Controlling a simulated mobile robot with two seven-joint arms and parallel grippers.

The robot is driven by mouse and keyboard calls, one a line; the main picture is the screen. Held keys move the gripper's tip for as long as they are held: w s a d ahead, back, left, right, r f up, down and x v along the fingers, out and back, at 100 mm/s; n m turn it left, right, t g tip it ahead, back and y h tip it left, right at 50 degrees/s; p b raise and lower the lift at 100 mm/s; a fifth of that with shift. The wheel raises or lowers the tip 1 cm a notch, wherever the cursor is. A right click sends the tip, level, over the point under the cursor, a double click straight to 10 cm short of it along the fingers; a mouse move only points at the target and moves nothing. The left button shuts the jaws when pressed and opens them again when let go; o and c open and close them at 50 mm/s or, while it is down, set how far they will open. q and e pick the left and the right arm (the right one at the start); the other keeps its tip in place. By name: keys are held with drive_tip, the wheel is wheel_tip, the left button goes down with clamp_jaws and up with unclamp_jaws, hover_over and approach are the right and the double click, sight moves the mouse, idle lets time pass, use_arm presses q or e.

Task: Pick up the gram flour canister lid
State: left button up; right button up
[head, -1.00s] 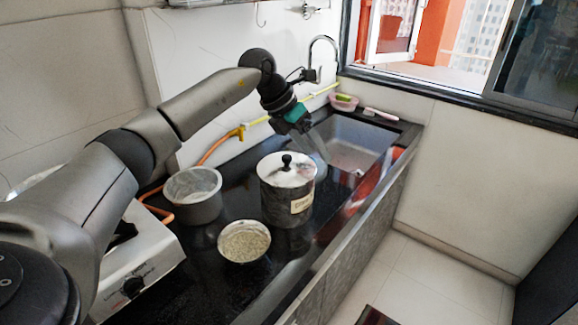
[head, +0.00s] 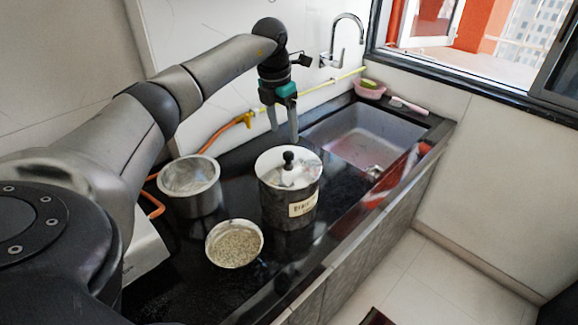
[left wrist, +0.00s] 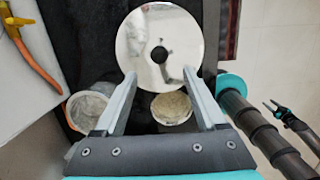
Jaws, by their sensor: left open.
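The gram flour canister (head: 290,205) is a steel cylinder with a paper label, upright on the black counter. Its shiny round lid (head: 273,174) sits on top with a black knob (head: 288,158) in the middle. In the left wrist view the lid (left wrist: 184,35) shows from above, knob (left wrist: 159,54) near its centre. My left gripper (head: 284,138) is open and empty, pointing down above and just behind the lid. In the left wrist view its fingers lie either side of the knob's line, short of it.
A steel pot (head: 191,196) stands left of the canister, and a bowl of grain (head: 234,243) in front. The sink (head: 350,142) and tap (head: 345,35) are behind right. A yellow gas valve (head: 245,119) with orange hose is by the wall.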

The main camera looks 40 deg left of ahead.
sight(289, 153)
use_arm(q)
drive_tip(key=shift+w+f, duration=0.15)
drive_tip(key=shift+f, duration=0.65)
drive_tip(key=shift+w+f, duration=0.1)
drive_tip(key=shift+f, duration=0.7)
drive_tip(key=f, duration=0.2)
drive_tip(key=w+f, duration=0.1)
drive_tip(key=f, duration=0.1)
drive_tip(key=shift+f, duration=0.2)
use_arm(e)
drive_tip(key=shift+w+a, duration=0.1)
drive_tip(key=shift+w, duration=0.7)
use_arm(q)
clamp_jaws()
use_arm(e)
drive_tip(key=shift+s+f, duration=0.1)
drive_tip(key=shift+s, duration=0.1)
